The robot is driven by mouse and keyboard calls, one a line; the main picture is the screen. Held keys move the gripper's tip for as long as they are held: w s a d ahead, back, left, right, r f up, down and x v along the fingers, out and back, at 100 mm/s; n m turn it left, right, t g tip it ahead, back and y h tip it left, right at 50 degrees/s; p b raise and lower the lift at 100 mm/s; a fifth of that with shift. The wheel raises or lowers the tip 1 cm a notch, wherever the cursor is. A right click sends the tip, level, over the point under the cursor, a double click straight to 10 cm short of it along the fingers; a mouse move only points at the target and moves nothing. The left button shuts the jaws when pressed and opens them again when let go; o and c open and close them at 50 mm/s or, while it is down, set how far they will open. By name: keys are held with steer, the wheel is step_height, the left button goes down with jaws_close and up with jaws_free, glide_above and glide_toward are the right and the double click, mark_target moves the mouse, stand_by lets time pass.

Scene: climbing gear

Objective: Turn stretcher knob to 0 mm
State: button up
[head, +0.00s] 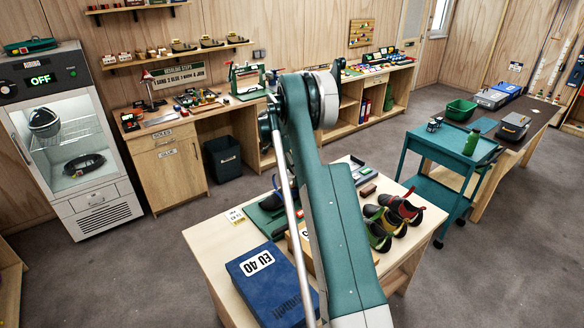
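A low teal device (268,221), possibly the stretcher, lies on the near wooden table (203,237), partly hidden behind my arm. I cannot make out its knob or any mm scale. A small white label card (235,215) sits at its left, too small to read. Several climbing shoes (384,222) stand on the table just right of my arm, with red, green and dark parts. My arm rises through the middle of the head view and covers the table's centre. My gripper does not show.
A blue box marked EU 40 (268,285) sits at the table's front left. A teal trolley (455,150) with a green bottle (471,141) stands to the right. A workbench (180,125) lines the back wall, with a glass-door cabinet (68,140) at left. Carpet lies between.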

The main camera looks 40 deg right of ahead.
steer(key=c, duration=0.6)
steer(key=shift+s+f+n+t+b, duration=0.15)
steer(key=shift+n+t+b, duration=0.35)
steer(key=shift+n+b, duration=0.7)
steer(key=shift+s+n+t+b, duration=0.1)
steer(key=shift+n+t+b, duration=0.4)
steer(key=shift+n, duration=0.7)
